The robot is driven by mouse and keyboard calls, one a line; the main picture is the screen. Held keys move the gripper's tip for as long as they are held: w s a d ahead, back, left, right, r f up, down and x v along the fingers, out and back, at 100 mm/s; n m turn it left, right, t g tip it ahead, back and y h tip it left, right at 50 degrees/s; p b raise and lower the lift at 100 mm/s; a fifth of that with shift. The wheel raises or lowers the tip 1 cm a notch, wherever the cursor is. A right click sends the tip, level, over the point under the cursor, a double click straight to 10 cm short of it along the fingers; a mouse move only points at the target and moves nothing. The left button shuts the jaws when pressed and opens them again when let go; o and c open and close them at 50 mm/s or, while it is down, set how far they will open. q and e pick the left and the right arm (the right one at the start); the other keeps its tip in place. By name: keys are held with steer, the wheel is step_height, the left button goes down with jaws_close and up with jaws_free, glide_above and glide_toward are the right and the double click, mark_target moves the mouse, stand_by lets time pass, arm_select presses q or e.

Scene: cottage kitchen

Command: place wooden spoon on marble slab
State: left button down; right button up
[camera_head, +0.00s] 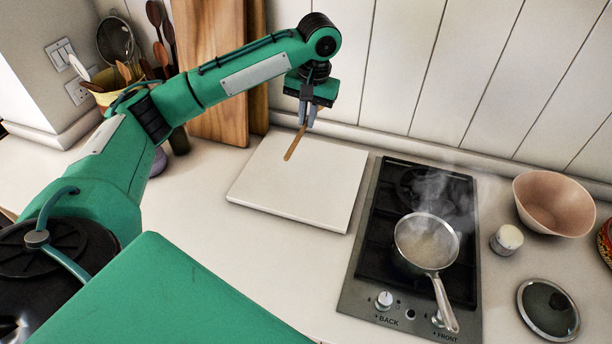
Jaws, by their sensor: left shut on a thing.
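My left gripper (307,117) is over the back part of the white marble slab (305,178), shut on a brown wooden spoon (295,143). The spoon hangs tilted from the fingers, its lower end toward the front left. Its upper part is hidden by the gripper. I cannot tell whether its lower end touches the slab. The slab lies flat on the counter left of the stove, and nothing else is on it. My right gripper is not in view.
A steaming pan (426,243) stands on the black stove (378,236) right of the slab. A pink bowl (553,206), a small white jar (507,239) and a glass lid (547,309) are farther right. Cutting boards (222,75) and a utensil pot (117,91) stand behind my left arm.

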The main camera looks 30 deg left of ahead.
arm_select(q)
steer(key=a, duration=0.2)
steer(key=p, duration=0.3)
glide_above(301, 174)
step_height(301, 174, down, 14)
steer(key=shift+d+r, duration=0.15)
steer(key=shift+f+p, duration=0.65)
steer(key=shift+f, duration=1.8)
steer(key=c, duration=1.5)
jaws_free()
steer(key=shift+f, duration=0.1)
